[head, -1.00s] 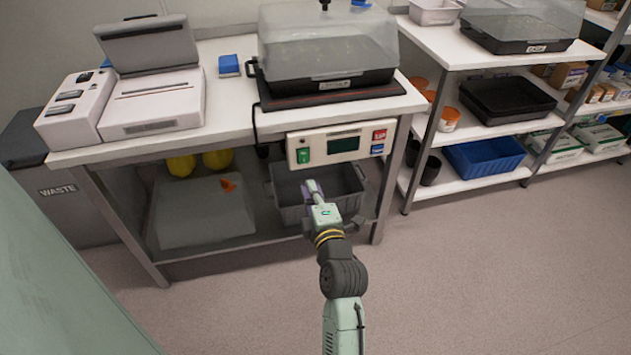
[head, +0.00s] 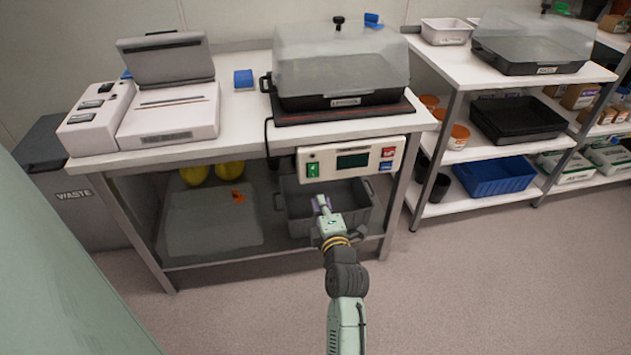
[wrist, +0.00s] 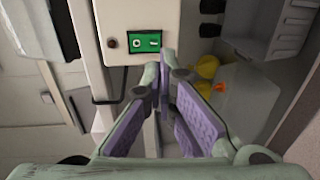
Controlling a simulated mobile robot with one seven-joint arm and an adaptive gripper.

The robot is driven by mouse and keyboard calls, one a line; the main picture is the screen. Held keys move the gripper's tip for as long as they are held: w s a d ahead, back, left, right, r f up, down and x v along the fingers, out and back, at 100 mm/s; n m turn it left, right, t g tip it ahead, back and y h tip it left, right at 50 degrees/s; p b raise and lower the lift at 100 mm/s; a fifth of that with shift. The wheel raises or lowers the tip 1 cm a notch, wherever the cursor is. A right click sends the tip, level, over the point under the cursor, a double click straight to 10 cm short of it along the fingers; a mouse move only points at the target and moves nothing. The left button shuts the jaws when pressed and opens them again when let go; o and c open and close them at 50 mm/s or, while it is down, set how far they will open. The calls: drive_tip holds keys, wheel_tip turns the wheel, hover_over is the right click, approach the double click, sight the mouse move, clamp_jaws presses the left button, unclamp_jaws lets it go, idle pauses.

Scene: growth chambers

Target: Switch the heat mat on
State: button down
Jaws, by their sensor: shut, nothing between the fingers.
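The heat mat (head: 290,119) is a thin dark sheet on the bench, under a clear-lidded black tray. My gripper (head: 322,204) is shut and empty, just below the box in the head view. Its purple-padded fingers (wrist: 164,72) show below the switch, apparently apart from it.
A grey bin (head: 345,222) stands on the lower shelf behind my gripper. A black cable (head: 267,140) hangs at the box's left. A white device with a raised lid (head: 170,115) stands on the bench's left. Shelving with trays (head: 487,180) is at right. The front floor is clear.

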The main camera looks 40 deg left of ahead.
sight(313, 178)
drive_tip(key=p+x, duration=0.2)
drive_tip(key=x, duration=0.6)
drive_tip(key=shift+w+a, duration=0.15)
drive_tip(key=b, duration=0.4)
drive_tip(key=shift+w+a+f+t, duration=0.1)
drive_tip(key=shift+w+a+t, duration=0.15)
drive_tip(key=shift+t, duration=0.15)
